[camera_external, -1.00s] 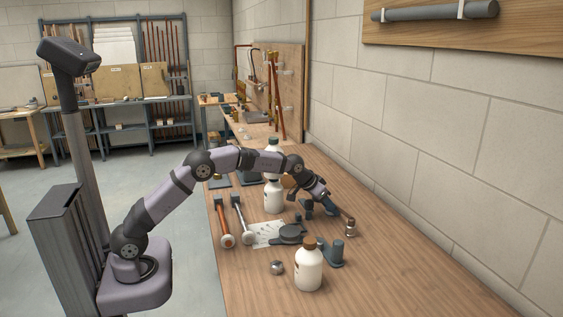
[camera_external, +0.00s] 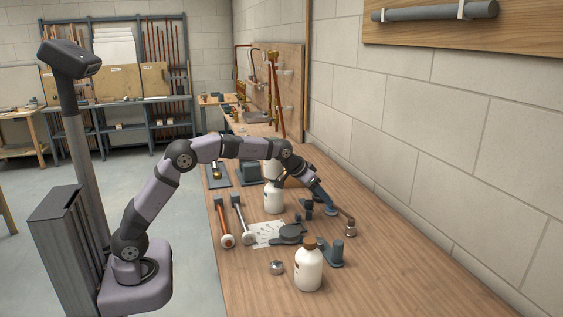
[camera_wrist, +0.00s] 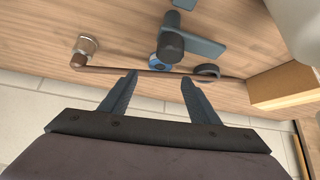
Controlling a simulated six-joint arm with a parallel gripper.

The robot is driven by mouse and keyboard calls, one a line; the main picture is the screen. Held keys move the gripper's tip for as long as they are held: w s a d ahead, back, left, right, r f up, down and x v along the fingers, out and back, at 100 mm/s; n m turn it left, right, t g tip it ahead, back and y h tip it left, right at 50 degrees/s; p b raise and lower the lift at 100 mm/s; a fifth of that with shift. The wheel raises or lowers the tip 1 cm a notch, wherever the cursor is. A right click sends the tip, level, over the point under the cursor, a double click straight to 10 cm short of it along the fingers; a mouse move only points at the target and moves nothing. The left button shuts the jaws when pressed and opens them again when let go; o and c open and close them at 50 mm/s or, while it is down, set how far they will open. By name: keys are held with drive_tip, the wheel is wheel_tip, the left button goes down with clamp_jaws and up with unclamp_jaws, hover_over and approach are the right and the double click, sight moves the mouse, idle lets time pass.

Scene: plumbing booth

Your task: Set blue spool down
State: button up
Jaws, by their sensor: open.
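The blue spool (camera_wrist: 161,63) shows in the wrist view as a small blue round shape with a paler middle. A dark upright cylinder (camera_wrist: 172,46) partly hides it, and I cannot tell whether the two touch. My gripper (camera_wrist: 160,82) is open and empty, with its two fingers spread apart and pointing towards the spool. A thin brown rod crosses the view near the fingertips. In the external view my gripper (camera_external: 329,206) is low over the bench near dark stands, and I cannot make out the spool there.
A metal fitting (camera_external: 350,229) stands right of my gripper. A dark ring (camera_wrist: 207,71) and a wooden block (camera_wrist: 283,88) lie to the right in the wrist view. White bottles (camera_external: 308,269), a dark stand (camera_external: 334,254) and two hammers are nearby. The bench's front right is clear.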

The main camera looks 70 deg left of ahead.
drive_tip(key=shift+v, duration=2.45)
drive_tip(key=shift+s, duration=0.25)
drive_tip(key=s+d+f+g+p, duration=0.1)
drive_tip(key=s+p, duration=0.4)
drive_tip(key=s, duration=0.7)
drive_tip(key=s+d+f+m+g+h+p, duration=0.1)
drive_tip(key=s+d+g+p, duration=0.3)
drive_tip(key=s, duration=0.9)
drive_tip(key=s+d+f+m+g+p, duration=0.1)
drive_tip(key=s+p, duration=0.5)
drive_tip(key=s, duration=0.7)
drive_tip(key=d+f+g, duration=0.1)
drive_tip(key=d+f, duration=0.1)
drive_tip(key=d, duration=0.1)
drive_tip(key=shift+d+p, duration=0.15)
drive_tip(key=shift+p, duration=0.2)
